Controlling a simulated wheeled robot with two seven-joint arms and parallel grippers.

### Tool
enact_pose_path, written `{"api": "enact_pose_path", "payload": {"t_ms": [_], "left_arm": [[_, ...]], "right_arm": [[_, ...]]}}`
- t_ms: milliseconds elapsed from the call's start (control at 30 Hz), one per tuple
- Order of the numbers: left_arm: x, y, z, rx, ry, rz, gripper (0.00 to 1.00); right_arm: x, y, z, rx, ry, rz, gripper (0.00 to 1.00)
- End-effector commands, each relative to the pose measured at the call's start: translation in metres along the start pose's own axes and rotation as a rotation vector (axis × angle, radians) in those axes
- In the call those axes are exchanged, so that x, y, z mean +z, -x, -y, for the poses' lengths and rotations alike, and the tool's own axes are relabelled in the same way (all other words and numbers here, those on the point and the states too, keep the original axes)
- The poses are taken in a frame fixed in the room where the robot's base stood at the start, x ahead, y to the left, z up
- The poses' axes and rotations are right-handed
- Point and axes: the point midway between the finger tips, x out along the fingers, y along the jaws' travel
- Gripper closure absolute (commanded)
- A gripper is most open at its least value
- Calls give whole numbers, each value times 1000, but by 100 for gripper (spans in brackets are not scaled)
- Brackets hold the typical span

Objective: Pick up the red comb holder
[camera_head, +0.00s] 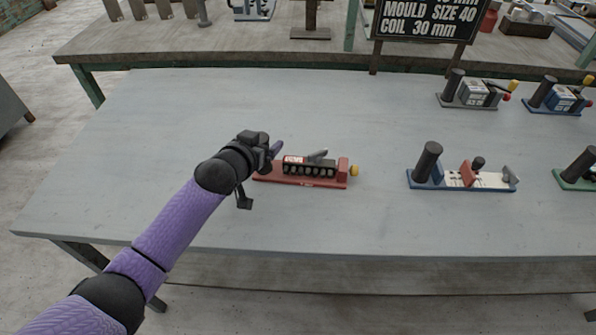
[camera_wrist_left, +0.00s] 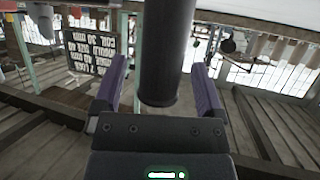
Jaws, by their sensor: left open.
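The red comb holder (camera_head: 299,182) lies on the grey table, with a red base, a row of dark ring shapes, a red block and a yellow knob at its right end. My left gripper (camera_head: 270,152) is at its left end and hides that part. In the left wrist view, a black upright cylinder (camera_wrist_left: 166,50) stands between the two open purple fingers, with gaps on both sides. It looks like the holder's handle, as similar holders have one at their left end. My right gripper is not in view.
A blue-based holder (camera_head: 463,182) with a black post stands to the right. A grey holder (camera_head: 470,95), another blue one (camera_head: 558,98) and a green-based one (camera_head: 577,178) are farther right. A black sign (camera_head: 428,20) stands behind. The table's left side is clear.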

Motion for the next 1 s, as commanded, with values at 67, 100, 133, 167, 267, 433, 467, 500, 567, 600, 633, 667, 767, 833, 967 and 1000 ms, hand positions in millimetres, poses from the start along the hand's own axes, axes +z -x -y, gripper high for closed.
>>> {"api": "enact_pose_path", "payload": {"t_ms": [67,100,133,167,267,433,467,500,567,600,633,667,767,833,967,1000], "left_arm": [[1,-5,0,0,-1,0,10],[0,-4,0,0,-1,0,10],[-1,-4,0,0,-1,0,10],[-1,-4,0,0,-1,0,10],[-1,-4,0,0,-1,-1,16],[-1,-3,0,0,-1,-1,52],[-1,-3,0,0,-1,-1,59],[-1,-3,0,0,-1,-1,67],[-1,-3,0,0,-1,0,80],[-1,-3,0,0,-1,0,88],[-1,-3,0,0,-1,0,95],[-1,-3,0,0,-1,0,100],[-1,-3,0,0,0,0,100],[-1,-3,0,0,0,0,100],[-1,-3,0,0,0,0,100],[-1,-3,0,0,0,0,100]], "right_arm": [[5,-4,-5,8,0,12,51],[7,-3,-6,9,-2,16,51],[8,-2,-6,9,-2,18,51],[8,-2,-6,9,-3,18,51],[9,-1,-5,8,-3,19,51],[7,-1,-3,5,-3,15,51],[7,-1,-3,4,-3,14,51],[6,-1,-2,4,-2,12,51],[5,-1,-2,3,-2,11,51],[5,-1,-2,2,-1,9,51],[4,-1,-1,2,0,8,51],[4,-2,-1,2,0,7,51],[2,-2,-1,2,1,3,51],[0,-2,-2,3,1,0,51],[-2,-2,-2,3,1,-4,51],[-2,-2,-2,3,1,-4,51]]}}
